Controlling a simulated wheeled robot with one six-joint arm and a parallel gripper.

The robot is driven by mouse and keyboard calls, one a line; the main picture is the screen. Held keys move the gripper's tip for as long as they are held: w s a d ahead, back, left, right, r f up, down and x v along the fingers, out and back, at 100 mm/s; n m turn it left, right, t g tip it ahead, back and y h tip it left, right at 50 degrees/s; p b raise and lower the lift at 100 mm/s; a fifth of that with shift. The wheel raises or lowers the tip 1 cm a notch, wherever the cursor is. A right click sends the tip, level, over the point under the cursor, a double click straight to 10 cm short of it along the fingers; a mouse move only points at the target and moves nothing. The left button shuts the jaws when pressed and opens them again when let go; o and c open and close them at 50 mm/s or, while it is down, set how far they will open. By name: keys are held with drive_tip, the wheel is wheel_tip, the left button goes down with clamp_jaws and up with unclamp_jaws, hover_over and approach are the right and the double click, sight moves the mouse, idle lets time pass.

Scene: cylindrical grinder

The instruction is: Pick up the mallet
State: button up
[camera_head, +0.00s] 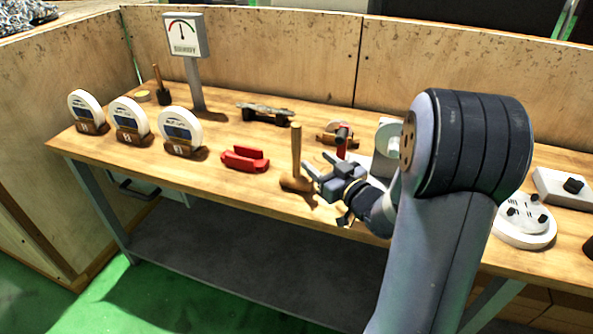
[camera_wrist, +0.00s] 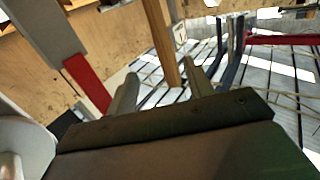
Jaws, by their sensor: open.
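The mallet (camera_head: 296,152) stands on its light wooden head, with its handle upright, near the front edge of the workbench. Its handle (camera_wrist: 161,40) also shows in the wrist view, in line with the gap between my fingers. My gripper (camera_head: 315,178) is open and empty, just right of the mallet, at about the height of its lower handle. In the wrist view my gripper's fingers (camera_wrist: 163,88) lie on either side of the handle; I cannot tell whether it is between them or just beyond. My arm hides part of the bench.
The wooden bench (camera_head: 225,190) holds a red clamp-like part (camera_head: 245,159) left of the mallet and a red-and-wood tool (camera_head: 342,140) behind my gripper. Round white gauges (camera_head: 180,130) stand at the left. A white disc (camera_head: 523,222) lies right of my arm.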

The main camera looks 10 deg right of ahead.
sight(299, 152)
drive_tip(key=x, duration=0.3)
drive_tip(key=p+x, duration=0.1)
drive_tip(key=x, duration=0.2)
drive_tip(key=f+x, duration=0.1)
drive_tip(key=x, duration=0.2)
drive_tip(key=shift+a, duration=0.45)
drive_tip(key=shift+s, duration=0.1)
drive_tip(key=shift+r, duration=0.1)
clamp_jaws()
